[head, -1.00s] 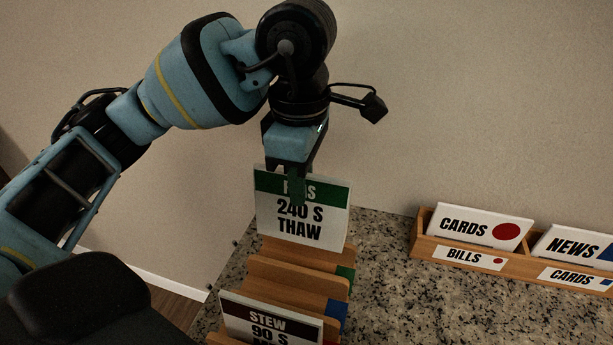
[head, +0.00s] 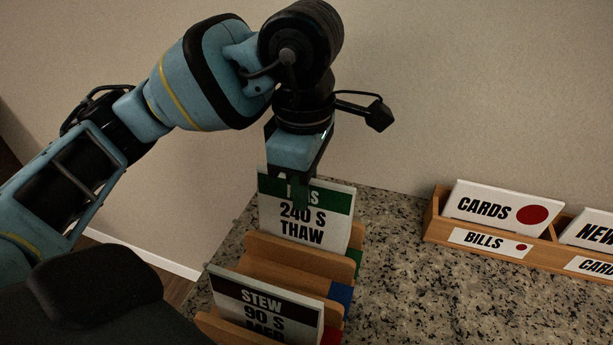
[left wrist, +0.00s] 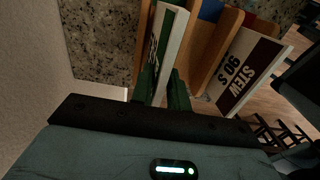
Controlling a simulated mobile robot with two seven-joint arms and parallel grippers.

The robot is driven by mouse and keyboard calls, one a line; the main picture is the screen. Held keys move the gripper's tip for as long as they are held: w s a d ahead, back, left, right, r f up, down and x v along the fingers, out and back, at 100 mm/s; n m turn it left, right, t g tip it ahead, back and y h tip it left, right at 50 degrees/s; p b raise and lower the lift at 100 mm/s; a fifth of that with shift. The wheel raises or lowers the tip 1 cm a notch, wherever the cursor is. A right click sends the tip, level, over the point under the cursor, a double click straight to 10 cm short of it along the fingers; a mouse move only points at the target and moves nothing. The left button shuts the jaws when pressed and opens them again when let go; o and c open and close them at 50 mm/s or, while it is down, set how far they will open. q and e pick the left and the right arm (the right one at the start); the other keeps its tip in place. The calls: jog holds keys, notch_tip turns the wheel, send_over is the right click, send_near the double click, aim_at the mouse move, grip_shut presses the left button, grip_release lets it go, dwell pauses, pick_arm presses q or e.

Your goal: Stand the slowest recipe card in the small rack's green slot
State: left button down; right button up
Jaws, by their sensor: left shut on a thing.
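A white card with a green header reading "240 S THAW" (head: 300,225) is held upright by my left gripper (head: 302,192), which is shut on its top edge. The first word of its header is partly hidden by the fingers. The card's lower edge is hidden behind a wooden divider of the small rack (head: 300,253), at the rear slot beside the green marker (head: 357,258). The left wrist view shows the card edge-on (left wrist: 172,48) between the fingers (left wrist: 162,92). A "STEW 90 S" card (head: 265,305) with a dark header stands in the front slot. My right gripper is not in view.
The rack's middle slot has a blue marker (head: 340,294) and looks empty. A wooden holder (head: 437,222) with CARDS (head: 500,208) and NEWS (head: 592,235) pieces stands at the right. Bare granite counter (head: 395,270) lies between. A wall rises behind.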

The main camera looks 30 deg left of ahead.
pick_arm(q)
notch_tip(320, 180, down, 2)
jog(key=shift+f+b, duration=0.2)
jog(key=shift+b, duration=0.4)
jog(key=shift+f, duration=0.2)
jog(key=c, duration=1.4)
grip_release()
jog(key=shift+o, duration=0.6)
